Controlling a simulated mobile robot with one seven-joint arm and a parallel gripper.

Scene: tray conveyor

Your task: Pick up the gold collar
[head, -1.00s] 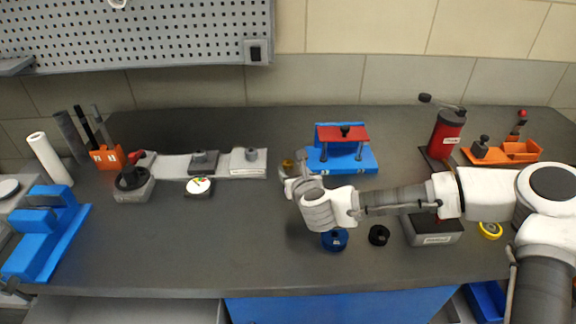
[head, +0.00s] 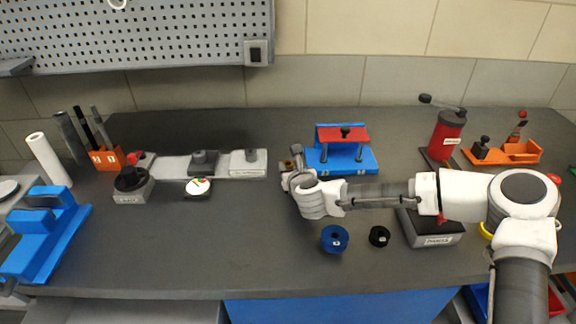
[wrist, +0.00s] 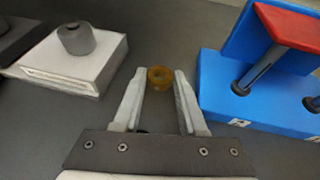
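The gold collar (wrist: 160,77) is a small amber ring lying on the dark bench top. In the wrist view it sits between the tips of my gripper (wrist: 159,84), slightly beyond them, with clear gaps on both sides. My gripper is open and empty. In the head view the collar (head: 287,164) shows as a small gold spot just past my gripper (head: 291,174), which partly covers the area around it.
A blue fixture with a red top (head: 342,158) stands close to the right of the collar. A white block with a grey knob (head: 248,170) stands to its left. A blue ring (head: 334,238) and a black ring (head: 379,237) lie nearer the front edge.

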